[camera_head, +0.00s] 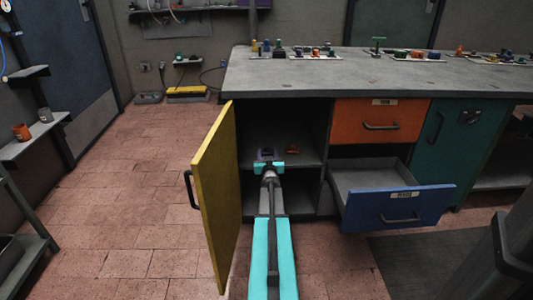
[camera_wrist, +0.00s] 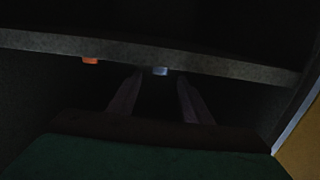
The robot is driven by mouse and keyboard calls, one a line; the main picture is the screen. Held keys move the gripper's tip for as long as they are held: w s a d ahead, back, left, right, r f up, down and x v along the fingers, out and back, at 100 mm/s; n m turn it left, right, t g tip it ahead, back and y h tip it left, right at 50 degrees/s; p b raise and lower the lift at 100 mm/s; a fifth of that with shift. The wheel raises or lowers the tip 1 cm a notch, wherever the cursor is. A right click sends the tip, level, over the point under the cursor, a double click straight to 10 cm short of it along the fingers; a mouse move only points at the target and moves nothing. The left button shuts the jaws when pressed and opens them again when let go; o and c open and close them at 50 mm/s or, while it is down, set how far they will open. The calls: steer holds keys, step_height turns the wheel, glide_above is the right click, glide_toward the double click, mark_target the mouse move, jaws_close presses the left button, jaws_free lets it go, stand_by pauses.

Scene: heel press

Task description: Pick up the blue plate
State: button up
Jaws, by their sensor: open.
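A small blue thing (camera_wrist: 160,71), perhaps the blue plate, shows in the wrist view at the edge of a grey shelf band (camera_wrist: 225,66), between the tips of my gripper's fingers (camera_wrist: 159,82). Only a small part of it shows, so its shape is unclear. My gripper (camera_head: 267,157) reaches into the open cabinet at shelf height in the head view. Its fingers are spread, with nothing visibly held. I cannot tell whether they touch the blue thing. In the head view the dark shapes at the gripper's tip are too small to separate.
A small orange thing (camera_head: 292,151) lies on the shelf right of my gripper; an orange thing also shows in the wrist view (camera_wrist: 90,61). The yellow door (camera_head: 215,190) stands open on the left. The blue drawer (camera_head: 398,208) is pulled out on the right. The cabinet interior is dark.

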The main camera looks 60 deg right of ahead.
mark_target(267, 148)
steer(key=shift+f+b+x, duration=0.15)
steer(key=shift+b+x, duration=0.2)
steer(key=shift+x, duration=0.3)
steer(key=shift+f+b+x, duration=0.15)
steer(key=shift+b+x, duration=0.2)
steer(key=shift+x, duration=0.35)
steer(key=shift+b+x, duration=0.4)
steer(key=shift+x, duration=0.8)
steer(key=shift+r, duration=0.1)
jaws_close()
